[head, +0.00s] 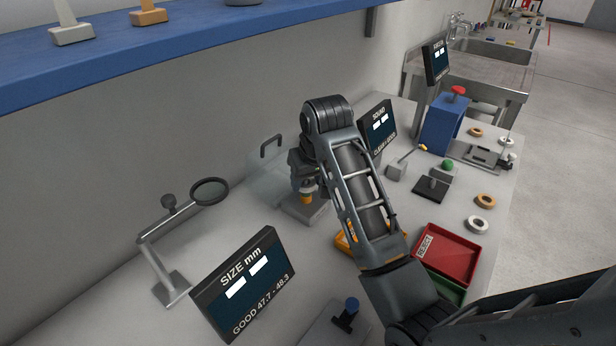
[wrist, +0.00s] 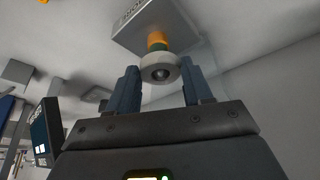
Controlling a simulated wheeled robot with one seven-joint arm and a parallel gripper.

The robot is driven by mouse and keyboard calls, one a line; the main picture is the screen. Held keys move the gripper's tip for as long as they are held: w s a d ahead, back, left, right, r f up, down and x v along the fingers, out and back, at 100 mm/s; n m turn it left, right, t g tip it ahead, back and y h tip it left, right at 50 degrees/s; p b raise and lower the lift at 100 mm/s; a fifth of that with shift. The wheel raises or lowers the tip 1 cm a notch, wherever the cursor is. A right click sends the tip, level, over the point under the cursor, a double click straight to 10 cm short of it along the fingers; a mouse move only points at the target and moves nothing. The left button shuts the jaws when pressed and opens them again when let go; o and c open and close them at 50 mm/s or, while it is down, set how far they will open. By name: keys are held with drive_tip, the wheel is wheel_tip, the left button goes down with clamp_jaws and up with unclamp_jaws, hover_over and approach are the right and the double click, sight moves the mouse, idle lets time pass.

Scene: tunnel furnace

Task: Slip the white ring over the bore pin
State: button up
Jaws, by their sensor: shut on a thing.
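My gripper (wrist: 160,86) is shut on a white ring (wrist: 159,68), which sits between its two fingers with its hole facing the wrist camera. The bore pin, with an orange part (wrist: 157,39) and a green band, stands on a grey block (wrist: 135,22) just beyond the ring. The ring is in line with the pin's end and overlaps it in the picture; I cannot tell whether it is around the pin. In the head view the pin's orange part (head: 306,198) shows on its grey base (head: 301,212), below my gripper, and the ring is largely hidden.
A clear panel (head: 266,175) stands behind the pin. The size display (head: 243,284), magnifier (head: 209,192) and sound display (head: 377,127) stand around it.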

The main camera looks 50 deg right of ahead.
drive_tip(key=o, duration=1.1)
drive_tip(key=v, duration=0.7)
drive_tip(key=shift+s+r, duration=0.15)
drive_tip(key=shift+r, duration=0.2)
